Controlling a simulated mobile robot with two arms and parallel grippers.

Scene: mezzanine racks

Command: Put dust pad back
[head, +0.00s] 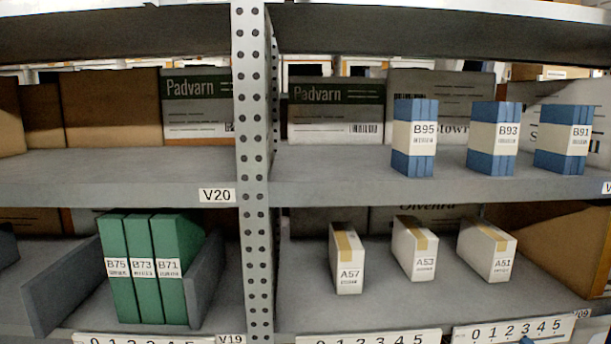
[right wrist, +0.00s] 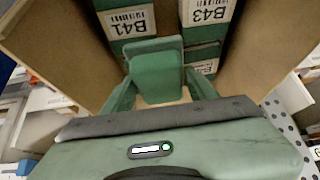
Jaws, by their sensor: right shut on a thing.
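In the right wrist view my right gripper (right wrist: 160,88) is shut on a green, rounded block, which I take to be the dust pad (right wrist: 157,70). The fingers lie on either side of it. Behind it are green boxes with white labels, B41 (right wrist: 130,20) at left and B43 (right wrist: 208,12) at right. The pad overlaps them in the picture; I cannot tell whether it touches them. No separate dust pad shows in the head view. My left gripper is in neither view.
Brown panels (right wrist: 68,45) flank the boxes at the wrist. The head view shows blue boxes (head: 491,112) on the upper shelf (head: 330,178), green boxes (head: 168,235) and white boxes (head: 484,250) below, and a perforated post (head: 252,150). The upper left shelf has bare room in front.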

